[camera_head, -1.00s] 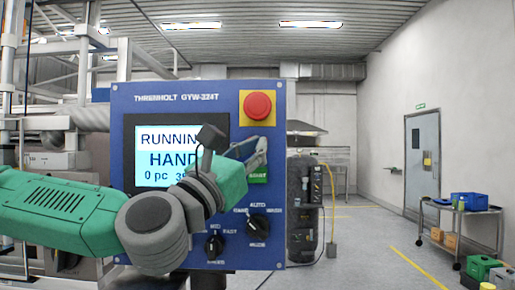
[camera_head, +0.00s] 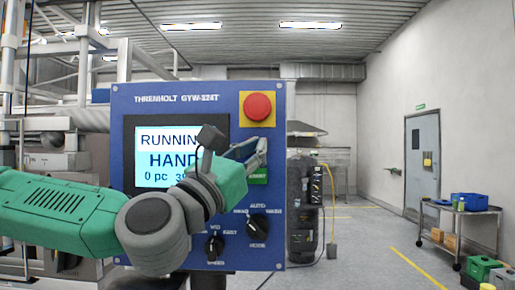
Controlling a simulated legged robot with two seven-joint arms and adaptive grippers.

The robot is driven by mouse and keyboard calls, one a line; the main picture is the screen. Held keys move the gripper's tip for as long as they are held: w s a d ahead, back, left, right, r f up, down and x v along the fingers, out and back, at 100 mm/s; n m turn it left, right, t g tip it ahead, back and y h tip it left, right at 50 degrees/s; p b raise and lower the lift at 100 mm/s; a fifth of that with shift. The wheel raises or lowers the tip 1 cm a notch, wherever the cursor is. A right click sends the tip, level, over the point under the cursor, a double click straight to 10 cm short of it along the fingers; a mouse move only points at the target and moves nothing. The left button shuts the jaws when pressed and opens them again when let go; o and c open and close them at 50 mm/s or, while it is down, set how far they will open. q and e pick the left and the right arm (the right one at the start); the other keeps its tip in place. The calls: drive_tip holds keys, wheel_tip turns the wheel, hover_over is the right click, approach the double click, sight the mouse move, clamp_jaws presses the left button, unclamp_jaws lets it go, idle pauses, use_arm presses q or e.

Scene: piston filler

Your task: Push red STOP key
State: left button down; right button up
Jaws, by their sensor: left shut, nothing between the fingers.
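The blue control panel (camera_head: 180,105) faces me, with a screen (camera_head: 150,150) that reads RUNNING and HAND. A round red mushroom button (camera_head: 257,106) sits on a yellow square at the upper right. A green START key (camera_head: 258,178) shows partly below it. No separate red key labelled STOP is visible; the area between the mushroom button and the START key is partly covered by my left gripper. My left gripper (camera_head: 262,152) is shut and empty, its fingertips in front of the panel's right side, just above the START key. My right gripper is not in view.
Two black selector knobs (camera_head: 257,228) and (camera_head: 214,246) sit low on the panel. A cart (camera_head: 462,212) with a blue bin stands at the right by a grey door (camera_head: 422,165).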

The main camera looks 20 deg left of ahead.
use_arm(q)
drive_tip(key=shift+w+a+r+b, duration=0.1)
drive_tip(key=shift+w+a+b, duration=0.1)
drive_tip(key=shift+w+b, duration=0.4)
idle(1.0)
drive_tip(key=shift+w, duration=0.1)
drive_tip(key=shift+s+d, duration=0.2)
drive_tip(key=shift+s, duration=0.55)
drive_tip(key=shift+s+d+b, duration=0.25)
drive_tip(key=shift+s, duration=0.55)
drive_tip(key=shift+s+d+b, duration=0.25)
drive_tip(key=shift+s+b, duration=0.05)
drive_tip(key=shift+s, duration=0.5)
drive_tip(key=shift+s+d+b, duration=0.25)
drive_tip(key=shift+s, duration=0.55)
